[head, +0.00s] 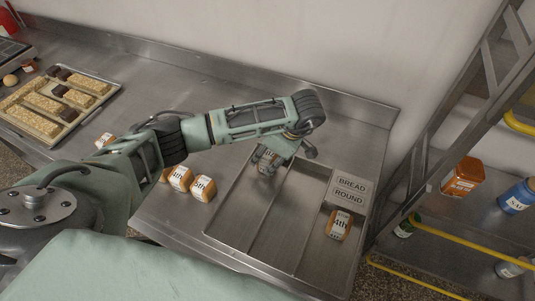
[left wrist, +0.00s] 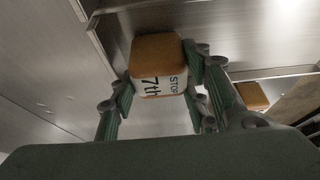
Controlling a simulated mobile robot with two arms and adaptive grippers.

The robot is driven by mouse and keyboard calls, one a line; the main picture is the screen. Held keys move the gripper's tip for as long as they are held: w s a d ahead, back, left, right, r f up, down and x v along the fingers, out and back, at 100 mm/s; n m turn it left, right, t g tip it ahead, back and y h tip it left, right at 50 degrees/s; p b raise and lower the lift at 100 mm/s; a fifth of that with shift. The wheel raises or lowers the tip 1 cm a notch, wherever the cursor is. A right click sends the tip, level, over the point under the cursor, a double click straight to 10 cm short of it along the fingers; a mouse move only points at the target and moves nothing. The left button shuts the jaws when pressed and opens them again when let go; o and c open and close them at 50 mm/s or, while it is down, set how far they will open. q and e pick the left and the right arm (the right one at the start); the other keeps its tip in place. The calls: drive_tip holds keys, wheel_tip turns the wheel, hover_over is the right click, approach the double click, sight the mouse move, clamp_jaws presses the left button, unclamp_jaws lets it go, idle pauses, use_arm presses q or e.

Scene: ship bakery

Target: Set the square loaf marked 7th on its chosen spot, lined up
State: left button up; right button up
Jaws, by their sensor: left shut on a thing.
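The square loaf marked 7th (left wrist: 157,62) has a brown top and a white wrapper reading "STOP" and "7th" in the left wrist view. My left gripper (head: 268,160) is shut on it, with a finger on each side. In the head view the gripper is at the back end of the left compartment of a metal divided tray (head: 248,230), and mostly hides the loaf. I cannot tell whether the loaf touches the tray floor. A loaf marked 4th (head: 340,224) sits in the right compartment, in front of a "BREAD ROUND" plate (head: 349,190). My right gripper is not in view.
Another loaf (head: 105,140) is behind my arm. A pastry tray (head: 60,105) lies far left. Shelves with jars (head: 463,177) and a ladder stand right.

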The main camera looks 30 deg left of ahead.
use_arm(q)
drive_tip(key=shift+f, duration=0.15)
drive_tip(key=o, duration=0.8)
drive_tip(key=shift+o, duration=0.5)
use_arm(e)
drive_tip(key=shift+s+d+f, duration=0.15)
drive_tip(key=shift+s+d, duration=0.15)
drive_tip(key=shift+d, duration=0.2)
